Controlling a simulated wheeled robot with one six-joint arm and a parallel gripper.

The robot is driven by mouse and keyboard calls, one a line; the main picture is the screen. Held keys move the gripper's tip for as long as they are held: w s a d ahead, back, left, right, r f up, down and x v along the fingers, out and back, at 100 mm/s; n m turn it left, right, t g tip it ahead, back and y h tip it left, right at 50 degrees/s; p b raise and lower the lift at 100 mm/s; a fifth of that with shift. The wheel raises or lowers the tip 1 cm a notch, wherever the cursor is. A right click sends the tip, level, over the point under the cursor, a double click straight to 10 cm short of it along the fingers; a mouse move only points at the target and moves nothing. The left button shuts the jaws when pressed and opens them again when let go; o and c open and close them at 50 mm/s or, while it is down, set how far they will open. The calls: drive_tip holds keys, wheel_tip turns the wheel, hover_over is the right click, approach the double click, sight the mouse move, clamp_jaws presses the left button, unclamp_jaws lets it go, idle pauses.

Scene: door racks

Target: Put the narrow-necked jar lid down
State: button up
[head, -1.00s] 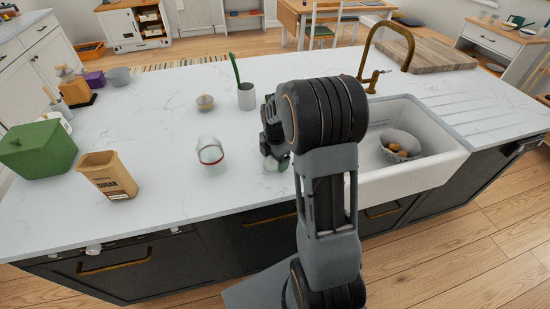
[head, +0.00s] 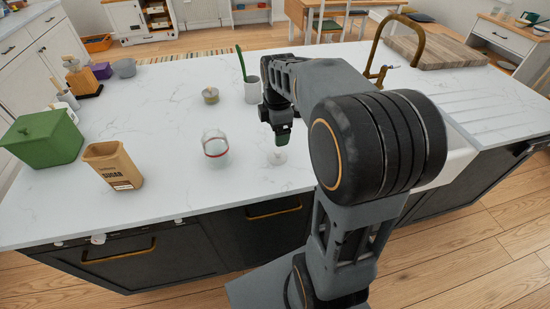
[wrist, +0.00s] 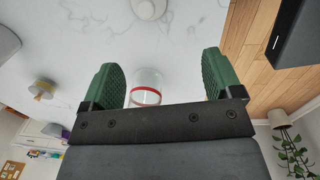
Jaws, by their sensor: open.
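The narrow-necked jar lid (head: 278,156), small and pale, rests on the white countertop in the head view. In the wrist view the lid (wrist: 148,8) is a pale round shape at the top edge, partly cut off. My gripper (head: 283,136) is just above and beside the lid, apart from it. In the wrist view my gripper (wrist: 162,80) has its two green fingers spread wide with nothing held. A clear glass jar (head: 215,148) with a red ring stands left of the lid; it also shows between the fingers in the wrist view (wrist: 146,84), beyond them.
A sugar box (head: 113,166) and a green bin (head: 42,138) stand at the left. Countertop between jar and lid is clear.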

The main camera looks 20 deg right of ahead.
drive_tip(key=s+a+m+t, duration=0.3)
drive_tip(key=s+a+m, duration=0.4)
drive_tip(key=s+m, duration=0.6)
drive_tip(key=shift+s+a+m, duration=0.2)
drive_tip(key=shift+s+m, duration=0.05)
drive_tip(key=shift+m, duration=1.45)
